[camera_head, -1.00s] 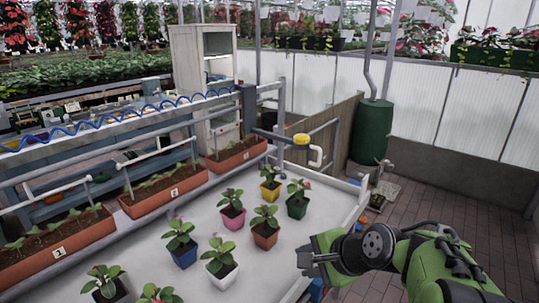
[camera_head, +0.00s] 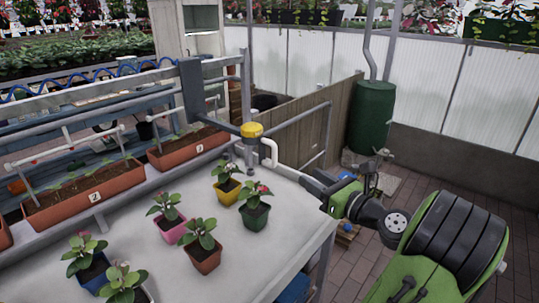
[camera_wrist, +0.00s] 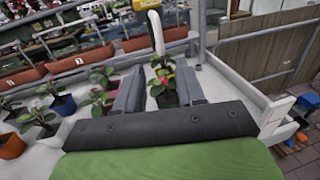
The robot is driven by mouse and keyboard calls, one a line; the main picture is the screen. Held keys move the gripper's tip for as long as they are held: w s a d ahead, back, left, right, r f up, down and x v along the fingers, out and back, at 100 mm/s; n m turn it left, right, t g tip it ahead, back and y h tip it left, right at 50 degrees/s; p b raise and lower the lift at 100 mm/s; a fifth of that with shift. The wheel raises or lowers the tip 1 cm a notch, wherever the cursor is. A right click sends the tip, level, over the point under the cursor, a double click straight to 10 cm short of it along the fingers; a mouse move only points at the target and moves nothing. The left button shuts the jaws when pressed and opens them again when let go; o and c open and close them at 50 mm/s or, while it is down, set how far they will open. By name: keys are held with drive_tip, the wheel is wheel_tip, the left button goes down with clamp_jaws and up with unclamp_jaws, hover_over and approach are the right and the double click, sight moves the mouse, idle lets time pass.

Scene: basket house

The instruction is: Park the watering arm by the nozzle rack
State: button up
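The watering arm is a grey horizontal bar (camera_head: 222,126) with a yellow cap (camera_head: 252,130) and a white curved handle (camera_head: 270,152). It stands at the far end of the white table, near the trough marked 3. In the wrist view the white handle (camera_wrist: 157,35) rises ahead, roughly in line with the gap between my fingers. My gripper (camera_head: 308,184) is to the right of the handle, over the table's right edge, and apart from it. In the wrist view its two fingers (camera_wrist: 159,92) are spread with nothing held between them. I cannot make out a nozzle rack for certain.
Several potted plants, including a green pot (camera_head: 254,217) and a yellow pot (camera_head: 228,193), stand on the white table (camera_head: 200,282) near my gripper. Planter troughs (camera_head: 85,200) line its left side. A wooden partition (camera_head: 300,143) and a green barrel (camera_head: 371,118) stand beyond.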

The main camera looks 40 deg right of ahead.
sight(276, 157)
drive_tip(key=w, duration=0.5)
drive_tip(key=w+d+b, duration=0.1)
drive_tip(key=w, duration=0.9)
drive_tip(key=shift+d, duration=0.25)
drive_tip(key=shift+s, duration=0.1)
clamp_jaws()
